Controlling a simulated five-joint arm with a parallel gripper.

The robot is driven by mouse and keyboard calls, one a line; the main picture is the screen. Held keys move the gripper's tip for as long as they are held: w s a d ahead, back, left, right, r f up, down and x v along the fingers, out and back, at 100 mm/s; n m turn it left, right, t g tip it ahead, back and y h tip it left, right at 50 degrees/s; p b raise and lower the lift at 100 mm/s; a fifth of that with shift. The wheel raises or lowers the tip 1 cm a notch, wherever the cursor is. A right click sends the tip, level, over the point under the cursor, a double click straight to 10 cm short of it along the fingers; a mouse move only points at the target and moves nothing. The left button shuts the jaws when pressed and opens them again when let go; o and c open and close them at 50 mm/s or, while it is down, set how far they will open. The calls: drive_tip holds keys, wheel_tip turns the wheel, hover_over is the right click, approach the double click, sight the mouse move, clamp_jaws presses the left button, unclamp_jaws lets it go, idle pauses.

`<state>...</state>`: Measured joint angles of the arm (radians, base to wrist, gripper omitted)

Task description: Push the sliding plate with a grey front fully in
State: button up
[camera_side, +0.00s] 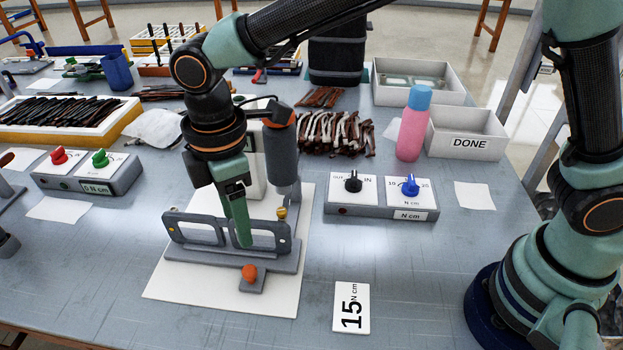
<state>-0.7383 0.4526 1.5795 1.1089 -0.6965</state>
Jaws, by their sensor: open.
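A grey fixture (190,250) stands on a white board (170,290) and holds a dark grey eyeglass-shaped front (175,230) upright. A small grey plate (262,283) with an orange knob (249,273) juts out of the fixture's near side, toward the camera. I cannot tell for sure whether this is the sliding plate. My gripper (243,243) points down at the right half of the eyeglass front, its green fingers overlapping the lens opening. It is open and holds nothing visible. Whether it touches the front is unclear. My wrist hides part of the fixture's back.
A grey box with black and blue knobs (380,199) stands right of the fixture, a card reading 15 N cm (351,308) in front. A box with red and green knobs (85,173) is at left. A pink bottle (412,130) and DONE tray (468,143) stand behind right.

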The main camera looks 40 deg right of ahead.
sight(249, 270)
wheel_tip(249, 270, down, 12)
drive_tip(key=m, duration=3.4)
drive_tip(key=shift+f, duration=0.1)
clamp_jaws()
